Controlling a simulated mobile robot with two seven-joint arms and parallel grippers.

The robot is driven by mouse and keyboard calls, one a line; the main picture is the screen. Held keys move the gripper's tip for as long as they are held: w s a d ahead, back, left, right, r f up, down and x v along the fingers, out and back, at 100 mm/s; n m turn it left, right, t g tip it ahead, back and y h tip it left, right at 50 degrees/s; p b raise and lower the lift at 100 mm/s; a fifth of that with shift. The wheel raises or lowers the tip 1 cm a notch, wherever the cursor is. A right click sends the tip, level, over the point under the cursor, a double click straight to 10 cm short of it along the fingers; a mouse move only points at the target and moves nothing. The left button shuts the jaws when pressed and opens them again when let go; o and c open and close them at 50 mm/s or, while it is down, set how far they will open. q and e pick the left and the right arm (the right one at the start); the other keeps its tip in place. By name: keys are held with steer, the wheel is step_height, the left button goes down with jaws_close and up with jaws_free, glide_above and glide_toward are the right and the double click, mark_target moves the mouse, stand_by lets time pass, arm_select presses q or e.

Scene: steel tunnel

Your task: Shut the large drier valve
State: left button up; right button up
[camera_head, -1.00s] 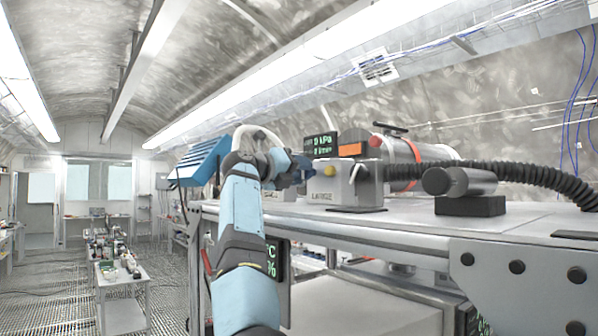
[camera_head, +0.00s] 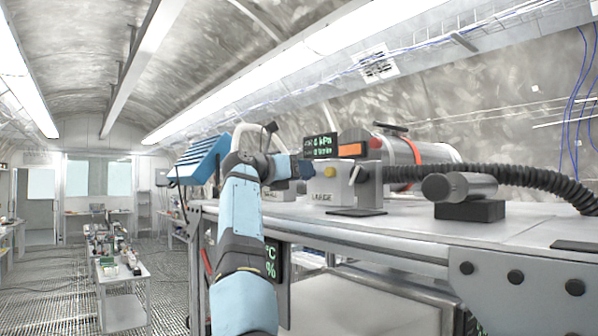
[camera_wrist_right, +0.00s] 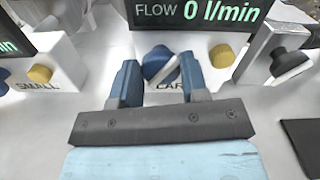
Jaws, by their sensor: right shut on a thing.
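The large drier valve is a white box (camera_head: 325,190) marked LARGE on the bench top, with a yellow knob (camera_head: 330,171). In the right wrist view its blue round knob (camera_wrist_right: 156,61) with a pale bar across it sits beside the yellow knob (camera_wrist_right: 222,56). My right gripper (camera_wrist_right: 160,78) has its two blue fingers on either side of the blue knob and is shut on it. The bar stands slanted between the fingers. In the head view the right gripper (camera_head: 301,168) is at the left of the box, where the fingers hide the blue knob. My left gripper is out of view.
A display (camera_wrist_right: 200,12) reads FLOW 0 l/min. A white box marked SMALL (camera_wrist_right: 45,75) stands left of the valve. A lever block (camera_wrist_right: 280,55) stands at right. A black hose (camera_head: 520,174) and a cylinder on a dark block (camera_head: 470,209) lie further right.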

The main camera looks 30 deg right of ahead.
stand_by(0.3)
steer(key=o, duration=0.9)
steer(key=shift+o, duration=0.2)
steer(key=shift+a, duration=0.4)
steer(key=a+b, duration=0.1)
steer(key=a, duration=0.2)
steer(key=s+a+b, duration=0.1)
steer(key=a, duration=0.3)
steer(key=a+b, duration=0.1)
steer(key=a, duration=0.3)
steer(key=shift+s+a+b, duration=0.2)
steer(key=shift+s+b, duration=0.15)
steer(key=shift+b, duration=0.05)
steer(key=shift+s+a, duration=0.1)
steer(key=shift+a, duration=0.6)
